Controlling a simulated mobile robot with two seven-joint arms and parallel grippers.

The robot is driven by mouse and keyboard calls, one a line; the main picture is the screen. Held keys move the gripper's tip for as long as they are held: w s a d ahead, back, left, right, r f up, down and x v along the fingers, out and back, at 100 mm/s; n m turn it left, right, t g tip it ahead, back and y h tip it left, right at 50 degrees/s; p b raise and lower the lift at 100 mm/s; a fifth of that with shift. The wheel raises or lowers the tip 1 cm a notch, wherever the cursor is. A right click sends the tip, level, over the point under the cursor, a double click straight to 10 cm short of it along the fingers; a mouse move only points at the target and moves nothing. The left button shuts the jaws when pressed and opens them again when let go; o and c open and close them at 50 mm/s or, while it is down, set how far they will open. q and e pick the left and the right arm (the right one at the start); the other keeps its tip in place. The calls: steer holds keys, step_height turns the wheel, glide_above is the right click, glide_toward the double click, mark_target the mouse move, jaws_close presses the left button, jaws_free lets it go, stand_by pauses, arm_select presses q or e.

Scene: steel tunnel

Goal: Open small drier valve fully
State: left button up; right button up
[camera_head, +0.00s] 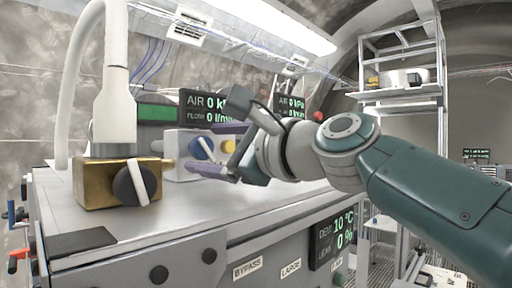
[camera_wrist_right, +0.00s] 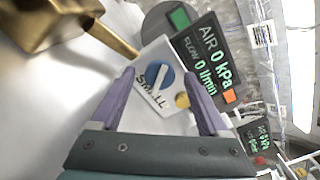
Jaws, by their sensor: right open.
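The small drier valve is a round blue knob (camera_head: 201,148) with a white bar across it, on the front of a white block (camera_head: 182,143). In the right wrist view the blue knob (camera_wrist_right: 163,82) sits above the word SMALL on the block's face. My right gripper (camera_head: 207,149) is open in front of the knob. In the wrist view its two purple fingers stand either side of the knob, with visible room between them. I cannot tell whether the fingertips touch the block. My left gripper is not in view.
A brass block (camera_head: 103,186) with a black knob (camera_head: 136,185) and a thick white hose (camera_head: 115,105) stands to the left. Displays (camera_head: 203,107) reading AIR 0 kPa stand behind. The grey bench top (camera_head: 215,205) is clear in front.

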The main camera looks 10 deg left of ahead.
steer(key=shift+s+d, duration=0.3)
steer(key=shift+d, duration=0.15)
steer(key=b+v, duration=0.2)
steer(key=v, duration=0.6)
steer(key=shift+f+b, duration=0.15)
steer(key=shift+b, duration=0.15)
steer(key=shift+s+d, duration=0.3)
steer(key=shift+d, duration=0.05)
